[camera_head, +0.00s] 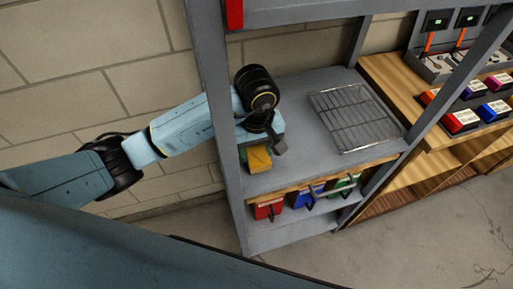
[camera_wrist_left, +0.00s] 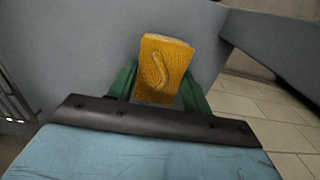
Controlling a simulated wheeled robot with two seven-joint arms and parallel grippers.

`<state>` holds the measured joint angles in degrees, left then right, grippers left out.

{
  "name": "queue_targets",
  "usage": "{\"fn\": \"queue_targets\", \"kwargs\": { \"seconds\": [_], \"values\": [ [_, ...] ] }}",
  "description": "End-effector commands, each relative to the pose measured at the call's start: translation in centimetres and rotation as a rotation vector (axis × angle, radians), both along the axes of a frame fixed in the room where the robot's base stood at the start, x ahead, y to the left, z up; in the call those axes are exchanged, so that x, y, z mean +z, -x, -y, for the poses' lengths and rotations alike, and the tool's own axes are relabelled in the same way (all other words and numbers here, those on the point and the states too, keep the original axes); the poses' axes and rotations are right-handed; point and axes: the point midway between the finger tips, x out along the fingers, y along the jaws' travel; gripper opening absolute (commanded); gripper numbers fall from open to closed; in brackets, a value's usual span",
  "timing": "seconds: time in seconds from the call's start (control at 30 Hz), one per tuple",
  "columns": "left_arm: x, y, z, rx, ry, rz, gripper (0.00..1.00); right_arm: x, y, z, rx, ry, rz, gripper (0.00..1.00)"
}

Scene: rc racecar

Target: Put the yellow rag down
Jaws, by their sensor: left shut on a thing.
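The yellow rag (camera_head: 259,158) is a small folded yellow-orange piece at the left end of the grey shelf (camera_head: 300,100). My left gripper (camera_head: 262,150) reaches in from the left past the shelf post and is shut on the rag. In the left wrist view the rag (camera_wrist_left: 163,68) sits between the two green fingers (camera_wrist_left: 158,92), with a curved mark on its face. The grey shelf surface (camera_wrist_left: 75,50) lies behind it. I cannot tell whether the rag touches the shelf. My right gripper is not in view.
A wire rack (camera_head: 355,117) lies on the right part of the shelf. A grey post (camera_head: 218,110) stands close to my left arm. Red, blue and green bins (camera_head: 305,195) sit below. A wooden bench (camera_head: 400,75) with coloured boxes stands at right. The middle of the shelf is clear.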

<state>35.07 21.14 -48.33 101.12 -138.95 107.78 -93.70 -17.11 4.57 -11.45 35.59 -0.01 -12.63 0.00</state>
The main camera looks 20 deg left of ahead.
Motion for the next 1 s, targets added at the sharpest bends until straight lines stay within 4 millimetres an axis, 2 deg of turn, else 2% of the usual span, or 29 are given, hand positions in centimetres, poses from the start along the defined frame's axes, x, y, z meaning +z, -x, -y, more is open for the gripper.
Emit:
{"fn": "queue_targets", "kwargs": {
  "seconds": [0.07, 0.1, 0.27, 0.53, 0.67, 0.77, 1.0],
  "values": [
    [-0.3, 0.0, 0.0, 0.000, -0.001, 0.001, 0.31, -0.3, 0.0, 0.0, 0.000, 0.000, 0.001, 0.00],
    [-0.3, 0.0, -0.1, 0.001, -0.001, 0.000, 0.50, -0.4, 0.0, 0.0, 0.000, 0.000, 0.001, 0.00],
    [-0.2, 0.0, 0.0, 0.001, -0.001, 0.000, 0.71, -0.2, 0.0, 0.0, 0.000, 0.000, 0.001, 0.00],
    [-0.2, 0.0, 0.0, 0.000, 0.000, 0.000, 0.71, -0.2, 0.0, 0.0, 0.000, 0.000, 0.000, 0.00],
    [0.5, -0.1, 0.0, -0.001, 0.001, 0.003, 0.71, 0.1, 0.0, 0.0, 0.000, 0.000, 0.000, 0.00],
    [2.2, -0.2, -0.1, -0.001, 0.000, 0.006, 0.71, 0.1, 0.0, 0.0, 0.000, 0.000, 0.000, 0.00],
    [7.5, -0.2, -0.1, -0.001, -0.001, 0.007, 0.71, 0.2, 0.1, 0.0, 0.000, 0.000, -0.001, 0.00]
  ]
}}
